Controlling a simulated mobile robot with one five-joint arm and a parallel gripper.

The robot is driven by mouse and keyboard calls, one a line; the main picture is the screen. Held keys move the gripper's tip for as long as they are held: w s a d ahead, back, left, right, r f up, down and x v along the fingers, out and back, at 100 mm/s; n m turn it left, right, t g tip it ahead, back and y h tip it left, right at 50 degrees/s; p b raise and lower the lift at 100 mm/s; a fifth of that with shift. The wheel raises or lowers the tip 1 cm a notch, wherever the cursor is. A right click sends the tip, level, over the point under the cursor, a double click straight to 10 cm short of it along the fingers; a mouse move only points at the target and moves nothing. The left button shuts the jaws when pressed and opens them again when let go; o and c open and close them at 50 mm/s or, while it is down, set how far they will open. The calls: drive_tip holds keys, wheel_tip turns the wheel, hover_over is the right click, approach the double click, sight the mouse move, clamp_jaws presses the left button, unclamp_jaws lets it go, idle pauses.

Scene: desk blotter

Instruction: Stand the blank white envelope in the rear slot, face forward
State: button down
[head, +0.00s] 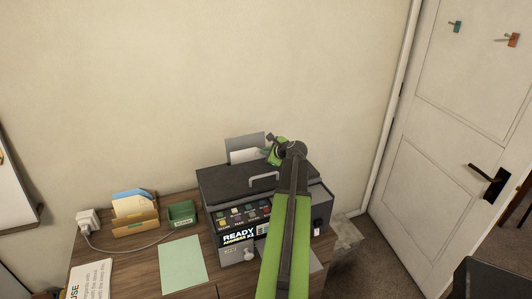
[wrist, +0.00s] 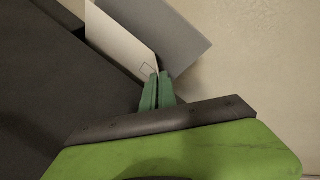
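The white envelope (head: 243,156) stands at the back of the dark printer (head: 225,182), in front of a grey upright support panel (head: 240,143). My gripper (head: 269,153) is at the envelope's right edge. In the wrist view, the green fingers (wrist: 158,88) are close together with the edge of the envelope (wrist: 122,44) between their tips. A small outlined box shows on the envelope's visible face, near the fingers. The grey panel (wrist: 168,28) is behind it. The envelope's lower edge is hidden behind the printer's dark top, so its seating in the slot cannot be told.
The printer's screen (head: 238,236) reads "READY". To the left are a wooden rack (head: 136,226) holding blue and white envelopes, a small green tray (head: 181,222), a pale green sheet (head: 183,265) and a white plug (head: 88,219) with a cord. The wall is close behind the printer.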

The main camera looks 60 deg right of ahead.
drive_tip(key=shift+f, duration=0.1)
drive_tip(key=c, duration=1.6)
unclamp_jaws()
drive_tip(key=p+v, duration=0.8)
drive_tip(key=v, duration=0.9)
drive_tip(key=shift+s+p, duration=0.3)
drive_tip(key=shift+p, duration=0.05)
drive_tip(key=shift+w+a, duration=0.15)
